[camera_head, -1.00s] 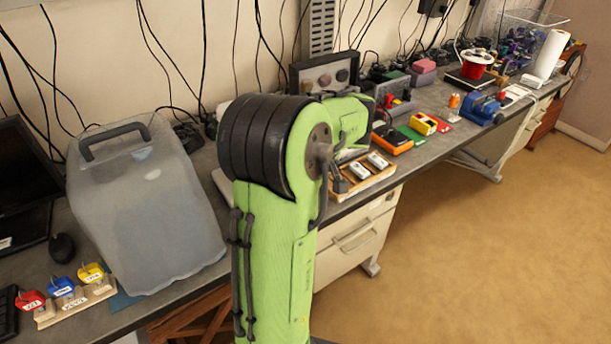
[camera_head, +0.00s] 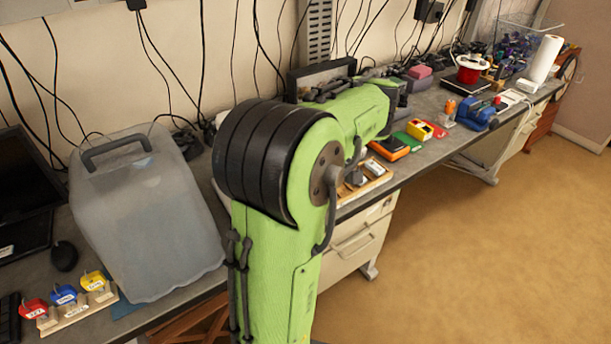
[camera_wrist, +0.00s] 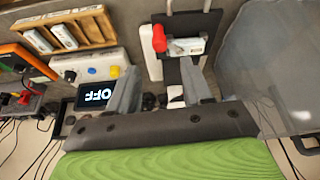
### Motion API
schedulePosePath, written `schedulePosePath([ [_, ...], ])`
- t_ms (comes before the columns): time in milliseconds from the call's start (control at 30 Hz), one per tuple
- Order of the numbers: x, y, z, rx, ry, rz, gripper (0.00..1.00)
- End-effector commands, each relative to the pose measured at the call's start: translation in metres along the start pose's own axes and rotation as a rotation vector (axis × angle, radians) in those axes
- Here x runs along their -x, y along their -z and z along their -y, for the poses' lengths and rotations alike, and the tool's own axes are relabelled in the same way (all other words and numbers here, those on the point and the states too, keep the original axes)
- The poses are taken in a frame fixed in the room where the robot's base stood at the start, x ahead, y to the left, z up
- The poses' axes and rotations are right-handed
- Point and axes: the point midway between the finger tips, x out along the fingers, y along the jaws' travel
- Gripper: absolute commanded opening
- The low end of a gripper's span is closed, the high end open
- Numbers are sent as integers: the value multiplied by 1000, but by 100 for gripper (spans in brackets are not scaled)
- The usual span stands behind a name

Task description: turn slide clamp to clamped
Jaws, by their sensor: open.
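In the wrist view, a device with a red knob (camera_wrist: 159,38) and a pale labelled plate (camera_wrist: 186,46) sits on a black base with two rails. It appears to be the slide clamp; its label is too small to read. My gripper (camera_wrist: 162,74) is open and empty, its two grey fingers pointing toward the device, with the red knob lying beyond the gap between them. Contact cannot be judged. In the head view, my green arm hides the clamp and my gripper cannot be made out.
A display reading OFF (camera_wrist: 96,96) and a white button box (camera_wrist: 88,69) lie left of the fingers in the wrist view. A wooden tray (camera_wrist: 84,33) stands beyond. A translucent case (camera_head: 146,220) stands on the bench at left. The floor at right is clear.

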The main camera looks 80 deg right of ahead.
Motion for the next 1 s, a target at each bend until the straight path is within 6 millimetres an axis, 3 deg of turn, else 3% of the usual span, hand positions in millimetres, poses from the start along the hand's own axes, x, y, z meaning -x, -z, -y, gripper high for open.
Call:
schedulePosePath([
  [33, 20, 2, -1, -1, -4, -2, 50],
  [100, 40, 2, -1, -1, -4, -2, 50],
  [300, 76, 2, -1, -1, -1, -1, 50],
  [1000, 79, 0, 0, 0, 0, 0, 50],
])
